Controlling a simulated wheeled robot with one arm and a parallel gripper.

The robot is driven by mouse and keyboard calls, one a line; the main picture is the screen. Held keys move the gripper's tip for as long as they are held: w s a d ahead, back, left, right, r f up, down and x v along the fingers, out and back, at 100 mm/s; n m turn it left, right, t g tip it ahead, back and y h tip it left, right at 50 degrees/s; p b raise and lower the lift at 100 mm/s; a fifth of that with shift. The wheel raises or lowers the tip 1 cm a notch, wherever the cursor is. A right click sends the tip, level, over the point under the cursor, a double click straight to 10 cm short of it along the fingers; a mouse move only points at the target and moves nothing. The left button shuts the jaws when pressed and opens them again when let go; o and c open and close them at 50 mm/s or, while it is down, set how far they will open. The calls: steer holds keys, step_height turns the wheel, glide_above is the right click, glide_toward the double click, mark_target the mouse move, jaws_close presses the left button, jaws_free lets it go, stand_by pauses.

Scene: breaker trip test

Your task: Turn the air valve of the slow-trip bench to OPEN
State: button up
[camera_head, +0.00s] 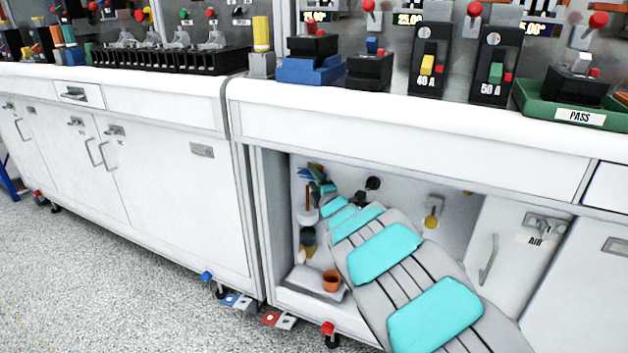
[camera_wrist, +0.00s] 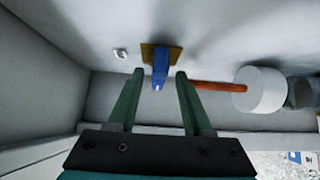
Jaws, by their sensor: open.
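In the wrist view, a blue lever (camera_wrist: 160,68) stands on a brass-coloured plate or body (camera_wrist: 147,52) on a pale wall; it looks like the air valve's handle. My gripper (camera_wrist: 160,80) has two green fingers spread apart, one on each side of the lever's near end. I see a gap beside each finger and cannot tell how deep the lever sits between them. No OPEN mark is readable. In the head view my arm reaches into the open cabinet under the right bench, where the gripper and valve are too small to make out well. An AIR label (camera_head: 535,240) is on the cabinet door (camera_head: 512,250).
In the wrist view, an orange-red rod (camera_wrist: 218,86) and a white cylinder (camera_wrist: 260,90) lie right of the fingers. In the head view, an orange pot (camera_head: 331,281) stands low in the cabinet and a yellow fitting (camera_head: 432,218) is on its back wall. The bench top (camera_head: 400,118) overhangs my arm.

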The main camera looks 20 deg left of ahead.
jaws_close()
